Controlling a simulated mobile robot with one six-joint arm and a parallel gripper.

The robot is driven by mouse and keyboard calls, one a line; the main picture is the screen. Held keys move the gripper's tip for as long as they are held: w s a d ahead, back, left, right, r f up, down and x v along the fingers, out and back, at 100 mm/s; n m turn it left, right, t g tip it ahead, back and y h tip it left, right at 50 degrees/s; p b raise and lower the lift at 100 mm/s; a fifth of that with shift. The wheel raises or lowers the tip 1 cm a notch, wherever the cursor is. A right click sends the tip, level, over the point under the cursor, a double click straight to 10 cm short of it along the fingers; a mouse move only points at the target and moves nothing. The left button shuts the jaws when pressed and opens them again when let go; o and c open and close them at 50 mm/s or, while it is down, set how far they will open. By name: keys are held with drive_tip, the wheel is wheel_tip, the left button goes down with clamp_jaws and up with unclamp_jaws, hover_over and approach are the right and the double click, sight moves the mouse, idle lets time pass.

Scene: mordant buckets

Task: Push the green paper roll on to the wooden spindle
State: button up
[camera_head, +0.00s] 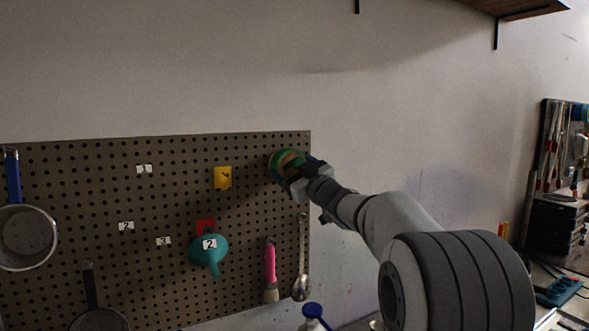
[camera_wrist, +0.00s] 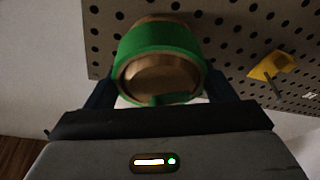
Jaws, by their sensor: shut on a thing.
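The green paper roll (camera_wrist: 165,40) is between the fingers of my gripper (camera_wrist: 158,90) in the wrist view, with a brown round face inside its green band. In the head view the roll (camera_head: 274,160) is at the upper right of the pegboard, with my gripper (camera_head: 297,182) shut on it from the lower right. A wooden-coloured edge (camera_wrist: 158,18) shows behind the green band, on the board side. It may be part of the wooden spindle; I cannot tell how far the roll is around it.
The pegboard (camera_head: 100,200) holds a yellow holder (camera_head: 222,177) left of the roll, a teal funnel (camera_head: 208,250), a pink-handled brush (camera_head: 270,268), a spoon (camera_head: 301,260) and a pan (camera_head: 25,238). A shelf (camera_head: 510,8) is at the upper right. The wall above the board is bare.

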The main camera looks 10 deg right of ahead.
sight(294, 170)
drive_tip(key=shift+w+a, duration=0.2)
drive_tip(key=shift+w, duration=0.4)
drive_tip(key=o, duration=1)
drive_tip(key=shift+o, duration=0.2)
drive_tip(key=shift+b+v, duration=1.35)
drive_tip(key=shift+v, duration=2.55)
drive_tip(key=s+d+f+m+g+h, duration=0.2)
drive_tip(key=s+f+m+g+h, duration=0.3)
drive_tip(key=s+f, duration=0.7)
drive_tip(key=s+d+f+m+g+h, duration=0.1)
drive_tip(key=s+f+m+g+h, duration=0.45)
drive_tip(key=s+f, duration=0.7)
drive_tip(key=s+a+f+g+y, duration=0.1)
drive_tip(key=s+a+f+g, duration=0.2)
drive_tip(key=s, duration=1)
wheel_tip(294, 170, down, 5)
drive_tip(key=shift+s+a+r+n+g, duration=0.1)
drive_tip(key=shift+s+a+n+g, duration=0.2)
drive_tip(key=shift+g, duration=0.85)
